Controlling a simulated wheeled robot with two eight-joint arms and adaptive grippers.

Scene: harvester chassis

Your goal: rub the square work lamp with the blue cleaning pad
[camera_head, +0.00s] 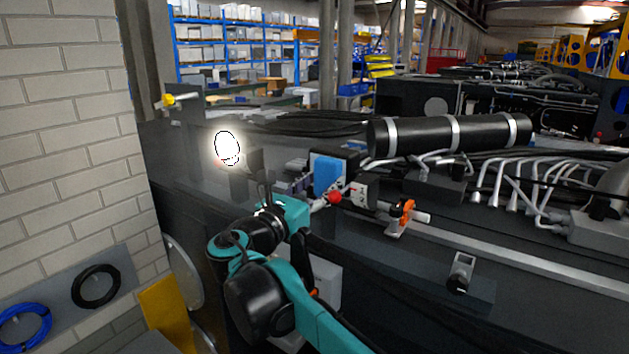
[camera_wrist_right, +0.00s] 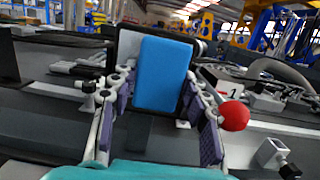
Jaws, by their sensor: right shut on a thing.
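The blue cleaning pad (camera_head: 327,174) is between the fingers of my right gripper (camera_head: 312,192), which is shut on it. In the right wrist view the pad (camera_wrist_right: 162,75) stands upright, its broad blue face toward the camera, a purple-padded finger on either side. Directly behind it is a dark square body with a pale edge (camera_wrist_right: 128,44), which looks like the square work lamp; it also shows in the head view (camera_head: 346,163). The pad covers most of its face. I cannot tell whether they touch. My left gripper is not in view.
A glowing round lamp (camera_head: 227,147) stands left of the gripper. A red ball knob (camera_head: 333,198) is close by the right finger. An orange clamp (camera_head: 402,212), a black cylinder (camera_head: 485,133) and white cables lie to the right. A brick wall (camera_head: 65,120) stands at left.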

